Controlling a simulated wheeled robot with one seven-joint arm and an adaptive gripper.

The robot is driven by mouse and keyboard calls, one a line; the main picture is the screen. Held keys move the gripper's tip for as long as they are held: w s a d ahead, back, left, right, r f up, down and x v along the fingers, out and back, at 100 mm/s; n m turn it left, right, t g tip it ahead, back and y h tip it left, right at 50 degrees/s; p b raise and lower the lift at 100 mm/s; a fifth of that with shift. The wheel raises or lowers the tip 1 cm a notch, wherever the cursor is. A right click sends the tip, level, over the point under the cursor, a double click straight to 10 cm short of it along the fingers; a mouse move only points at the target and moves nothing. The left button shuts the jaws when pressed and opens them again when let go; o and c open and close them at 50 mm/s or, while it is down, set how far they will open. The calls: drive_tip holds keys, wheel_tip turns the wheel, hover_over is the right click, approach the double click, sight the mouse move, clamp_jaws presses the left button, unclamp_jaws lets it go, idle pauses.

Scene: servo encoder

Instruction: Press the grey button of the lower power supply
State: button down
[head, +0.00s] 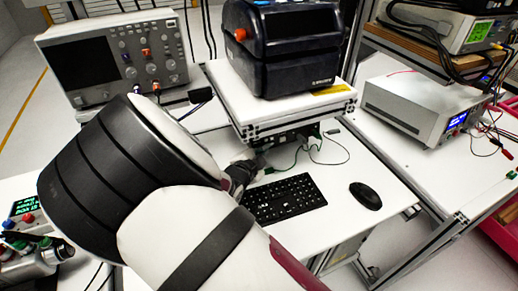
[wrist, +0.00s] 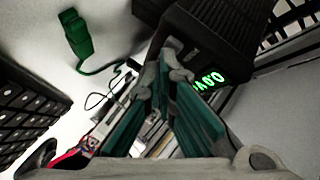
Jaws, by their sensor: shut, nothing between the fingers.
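The lower power supply (head: 415,108) is a white-grey box with a small blue display at its front right, on the right-hand table. An upper unit (head: 465,32) with a green display sits on the wooden shelf above it. I cannot make out the grey button. My gripper (head: 240,172) is beyond the keyboard's left end, below the white stand, partly hidden by my arm and far left of the lower supply. In the wrist view its teal-padded fingers (wrist: 173,72) converge at the tips, shut and empty. A black box with green digits (wrist: 210,80) lies just beyond them.
A black printer (head: 285,50) stands on the white stand (head: 290,108). A keyboard (head: 283,199) and mouse (head: 365,196) lie on the table. An oscilloscope (head: 115,57) is at back left. A green clip (wrist: 75,35) and loose leads lie near my gripper.

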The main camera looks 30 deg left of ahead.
idle(0.4)
drive_tip(key=shift+s+d+r+p, duration=0.1)
drive_tip(key=shift+s+d+p, duration=0.2)
drive_tip(key=shift+d+p, duration=0.1)
drive_tip(key=shift+s+d+r+p, duration=0.2)
drive_tip(key=shift+s+d+p, duration=0.25)
drive_tip(key=shift+s+d, duration=0.25)
drive_tip(key=shift+s+d+r+p, duration=0.15)
drive_tip(key=shift+s+d+p, duration=0.3)
drive_tip(key=shift+s+d, duration=0.25)
drive_tip(key=shift+s+d+r+p, duration=0.2)
drive_tip(key=shift+s+d+p, duration=0.3)
drive_tip(key=shift+d, duration=0.3)
